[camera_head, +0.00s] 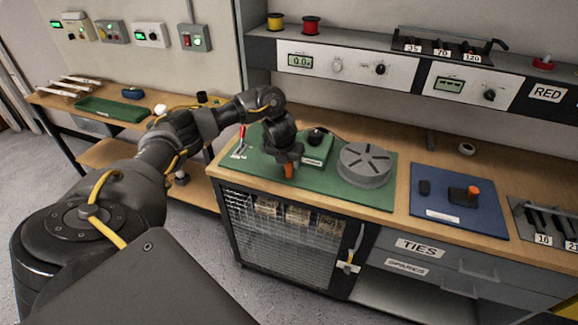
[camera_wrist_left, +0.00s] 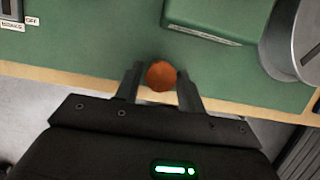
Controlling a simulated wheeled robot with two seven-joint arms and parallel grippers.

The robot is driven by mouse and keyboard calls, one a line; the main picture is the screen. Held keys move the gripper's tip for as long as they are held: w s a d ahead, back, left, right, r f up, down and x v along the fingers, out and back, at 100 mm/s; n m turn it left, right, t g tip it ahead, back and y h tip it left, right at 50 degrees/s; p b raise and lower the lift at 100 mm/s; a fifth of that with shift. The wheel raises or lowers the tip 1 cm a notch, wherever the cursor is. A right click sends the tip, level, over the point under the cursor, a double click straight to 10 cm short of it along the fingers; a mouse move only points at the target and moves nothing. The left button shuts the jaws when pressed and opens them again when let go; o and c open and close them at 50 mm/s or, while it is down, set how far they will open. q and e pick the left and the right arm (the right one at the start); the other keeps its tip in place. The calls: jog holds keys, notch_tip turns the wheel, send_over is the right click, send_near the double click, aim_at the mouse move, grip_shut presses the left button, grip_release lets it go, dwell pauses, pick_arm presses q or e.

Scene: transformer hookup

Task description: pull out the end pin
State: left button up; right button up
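An orange round-topped piece, which looks like the pin's head (camera_wrist_left: 161,75), sits between the two fingers of my left gripper (camera_wrist_left: 160,82) in the left wrist view. The fingers stand on both sides of it; I cannot tell if they press on it. In the head view my left gripper (camera_head: 289,160) points down over the front part of the green board (camera_head: 320,192), with orange showing at its fingers. The pin's lower part is hidden. My right gripper is not in view.
A round grey slotted drum (camera_head: 365,165) and a green box (camera_head: 318,149) stand close to the right. A red-handled switch (camera_head: 241,140) is on the left. A blue board (camera_head: 455,215) with another orange-topped piece (camera_head: 473,191) lies farther right.

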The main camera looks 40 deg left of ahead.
pick_arm(q)
jog(key=c, duration=0.7)
jog(key=o, duration=0.4)
jog(key=shift+c, duration=0.2)
jog(key=c, duration=0.4)
jog(key=shift+c, duration=0.2)
jog(key=shift+r+p, duration=0.35)
jog(key=shift+r+p, duration=0.3)
jog(key=shift+r, duration=0.05)
jog(key=shift+r+p, duration=0.3)
jog(key=shift+r, duration=0.05)
jog(key=shift+r+p, duration=0.6)
jog(key=shift+r, duration=0.05)
jog(key=shift+r+p, duration=0.65)
jog(key=shift+r, duration=0.1)
